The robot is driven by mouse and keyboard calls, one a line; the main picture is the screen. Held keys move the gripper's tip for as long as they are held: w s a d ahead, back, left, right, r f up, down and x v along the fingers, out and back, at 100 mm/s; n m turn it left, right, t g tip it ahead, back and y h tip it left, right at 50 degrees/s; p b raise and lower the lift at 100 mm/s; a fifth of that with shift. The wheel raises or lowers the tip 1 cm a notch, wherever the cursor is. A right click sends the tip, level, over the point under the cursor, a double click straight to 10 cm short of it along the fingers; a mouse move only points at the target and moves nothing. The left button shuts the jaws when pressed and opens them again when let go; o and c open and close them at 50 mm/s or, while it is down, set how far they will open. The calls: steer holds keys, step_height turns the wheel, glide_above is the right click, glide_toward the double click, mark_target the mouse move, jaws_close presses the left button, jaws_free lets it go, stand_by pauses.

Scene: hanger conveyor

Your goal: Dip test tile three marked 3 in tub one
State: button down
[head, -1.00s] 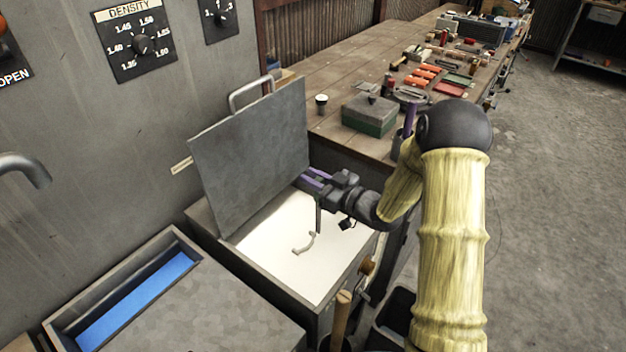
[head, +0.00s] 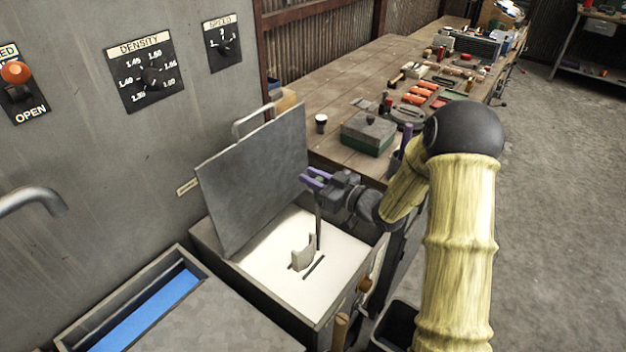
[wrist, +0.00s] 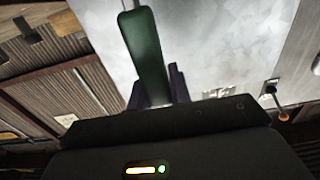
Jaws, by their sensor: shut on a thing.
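A tub (head: 252,275) of white liquid stands open below my gripper, its grey lid (head: 255,175) tilted up at the back. My gripper (head: 314,180) has purple fingers and is shut on a dark green handle (wrist: 150,58), clear in the wrist view. In the head view a thin dark rod (head: 318,230) runs down from the gripper towards the white liquid. A pale curved piece (head: 303,252) stands up at the liquid beside the rod's lower end; I cannot tell whether they join. No 3 mark is readable, and the tub's number is not readable.
A second tub with blue liquid (head: 150,312) is at the lower left, partly covered. The wall carries a density dial (head: 150,77) and a speed dial (head: 223,45). A workbench (head: 330,90) with a green box (head: 368,135) and tools lies behind. Floor is clear at right.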

steer(key=shift+r+p, duration=1.7)
steer(key=shift+r, duration=1.2)
stand_by(5.1)
